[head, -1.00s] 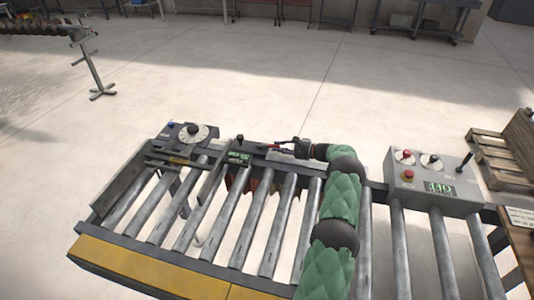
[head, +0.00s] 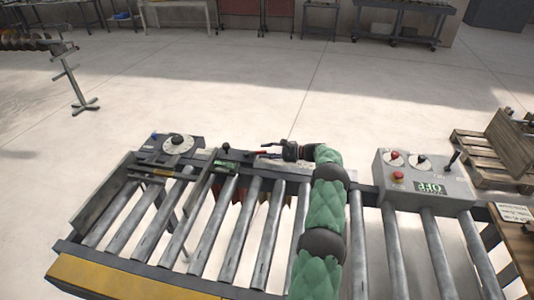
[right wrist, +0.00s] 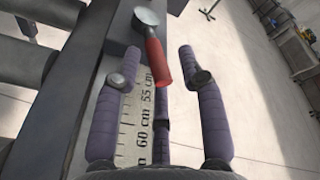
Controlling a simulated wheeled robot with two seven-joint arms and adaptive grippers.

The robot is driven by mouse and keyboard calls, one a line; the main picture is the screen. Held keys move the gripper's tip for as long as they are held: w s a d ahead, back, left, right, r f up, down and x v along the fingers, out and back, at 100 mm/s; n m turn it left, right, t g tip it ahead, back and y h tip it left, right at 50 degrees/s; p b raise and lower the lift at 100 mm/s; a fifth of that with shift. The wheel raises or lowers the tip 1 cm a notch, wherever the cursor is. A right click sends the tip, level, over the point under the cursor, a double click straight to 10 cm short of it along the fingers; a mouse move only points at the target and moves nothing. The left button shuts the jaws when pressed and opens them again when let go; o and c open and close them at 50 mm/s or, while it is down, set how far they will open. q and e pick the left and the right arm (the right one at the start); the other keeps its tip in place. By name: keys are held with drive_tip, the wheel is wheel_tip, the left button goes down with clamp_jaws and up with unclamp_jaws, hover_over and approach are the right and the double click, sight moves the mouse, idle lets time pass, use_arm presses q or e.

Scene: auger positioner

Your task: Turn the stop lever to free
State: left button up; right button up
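The stop lever, with a red handle and a grey round hub, shows in the right wrist view (right wrist: 157,62) beside a ruler scale marked in cm. In the head view it is a small red piece on the conveyor's far rail, partly hidden by my right gripper (head: 268,151). My right gripper also shows in the right wrist view (right wrist: 159,52), its fingers spread apart and empty. The red handle's near end lies between the fingertips, and no finger is visibly closed on it. My left gripper is not in view.
A roller conveyor (head: 150,282) with a yellow front edge fills the foreground. A dial unit (head: 178,142) is on its far left side. The floor beyond is open.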

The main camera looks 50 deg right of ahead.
drive_tip(key=shift+f, duration=0.1)
drive_tip(key=v, duration=1.2)
drive_tip(key=shift+d, duration=0.1)
